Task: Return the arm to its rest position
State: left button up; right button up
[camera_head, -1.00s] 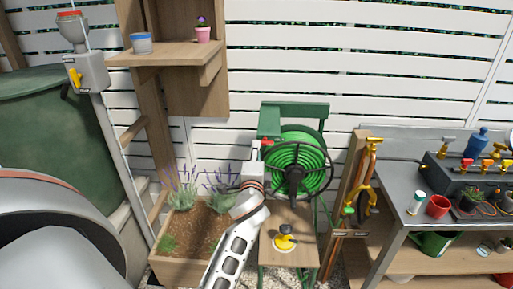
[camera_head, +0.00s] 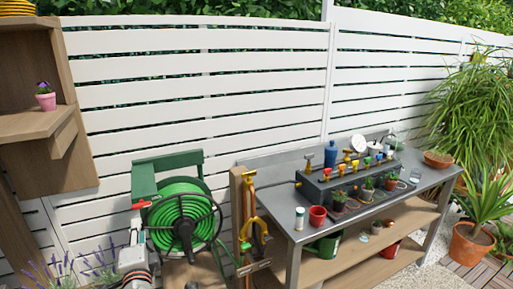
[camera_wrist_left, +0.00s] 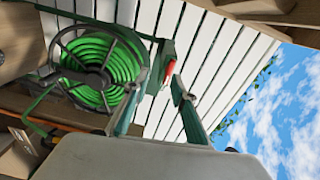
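My left arm's grey and white wrist end (camera_head: 133,265) shows at the lower left of the head view, in front of the hose reel's left side. In the left wrist view, a plain grey housing of mine (camera_wrist_left: 150,160) fills the bottom, and no held object shows. My right gripper is in neither view.
The green hose reel (camera_head: 183,222) stands close by the left wrist; it also shows in the wrist view (camera_wrist_left: 100,70). Lavender (camera_head: 62,270) is at lower left. A grey potting bench (camera_head: 300,232) stands right. A wooden shelf (camera_head: 40,124) holds a pink pot (camera_head: 46,102).

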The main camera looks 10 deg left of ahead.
pick_arm(q)
jog(key=s+d+f+n+g+h, duration=0.1)
jog(key=s+d+f+h, duration=0.3)
jog(key=f, duration=0.5)
jog(key=s+d+f+n+h, duration=0.1)
jog(key=s+d+f+h, duration=0.2)
jog(key=s+d+f, duration=0.4)
jog(key=s+d+f+n+g+h, duration=0.1)
jog(key=s+d+f+n+h, duration=0.1)
jog(key=s+d+f, duration=0.2)
jog(key=s+d+f+n+g+h, duration=0.2)
jog(key=s+d+f+n, duration=0.1)
jog(key=s+f, duration=0.5)
jog(key=shift+s+d+f+g, duration=0.3)
jog(key=shift+s+d+f, duration=0.1)
jog(key=shift+s+d, duration=0.45)
